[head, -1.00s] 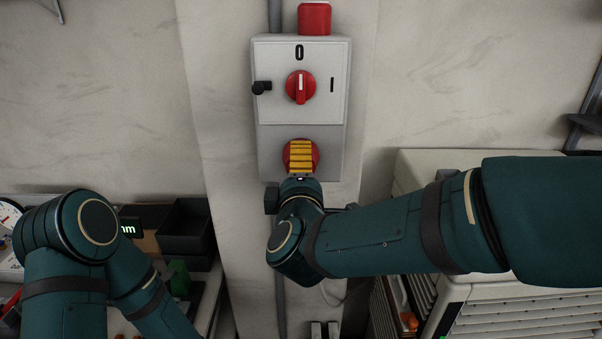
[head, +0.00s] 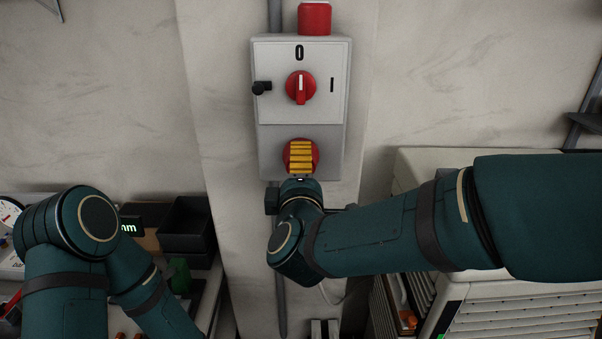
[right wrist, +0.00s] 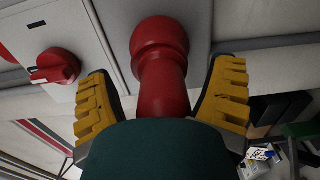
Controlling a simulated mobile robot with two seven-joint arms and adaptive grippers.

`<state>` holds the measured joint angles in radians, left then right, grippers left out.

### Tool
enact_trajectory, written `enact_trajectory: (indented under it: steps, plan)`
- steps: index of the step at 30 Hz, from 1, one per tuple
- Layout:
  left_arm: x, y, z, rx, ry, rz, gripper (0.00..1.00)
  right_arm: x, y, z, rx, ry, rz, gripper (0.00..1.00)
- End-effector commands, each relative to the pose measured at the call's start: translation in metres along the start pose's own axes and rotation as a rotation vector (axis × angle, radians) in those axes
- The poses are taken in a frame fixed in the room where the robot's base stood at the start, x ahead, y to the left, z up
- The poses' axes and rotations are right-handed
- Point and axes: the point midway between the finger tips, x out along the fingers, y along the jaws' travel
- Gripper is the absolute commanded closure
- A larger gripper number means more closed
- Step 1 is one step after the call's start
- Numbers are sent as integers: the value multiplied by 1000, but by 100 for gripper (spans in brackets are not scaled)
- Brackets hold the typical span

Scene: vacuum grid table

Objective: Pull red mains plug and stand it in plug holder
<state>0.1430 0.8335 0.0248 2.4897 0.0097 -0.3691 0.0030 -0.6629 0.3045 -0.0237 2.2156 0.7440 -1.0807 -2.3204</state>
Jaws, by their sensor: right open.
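The red mains plug (right wrist: 162,75) sits in the lower face of the grey switch box (head: 266,150) on the wall column. In the head view only the red rim of the plug (head: 288,157) shows behind my right gripper (head: 300,158). In the right wrist view my right gripper (right wrist: 165,105) is open, with one yellow-padded finger on each side of the plug's body. Small gaps show between the fingers and the plug. My left arm is at the lower left of the head view, but its gripper is out of view. No plug holder can be made out.
A red rotary switch (head: 300,87) points to 0 above the plug, with a black latch (head: 261,88) at its left. A black bin (head: 185,226) stands on the bench at left. A light cabinet (head: 420,170) stands at right, behind my right arm.

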Motion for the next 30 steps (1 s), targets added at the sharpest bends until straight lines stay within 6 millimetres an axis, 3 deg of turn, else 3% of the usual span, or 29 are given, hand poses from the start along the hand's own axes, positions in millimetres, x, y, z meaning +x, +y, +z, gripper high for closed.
enact_trajectory:
  steps: [22,23,29,30]
  plan:
    - [-4,2,-1,0,0,0,27,0,-2,0,0,0,0,17]
    - [-4,2,-1,0,0,0,27,0,-2,0,0,-1,0,25]
    - [-4,2,-1,0,0,0,27,0,-2,0,0,-1,0,95]
    - [-4,2,-1,0,0,0,27,0,-2,0,0,-1,0,100]
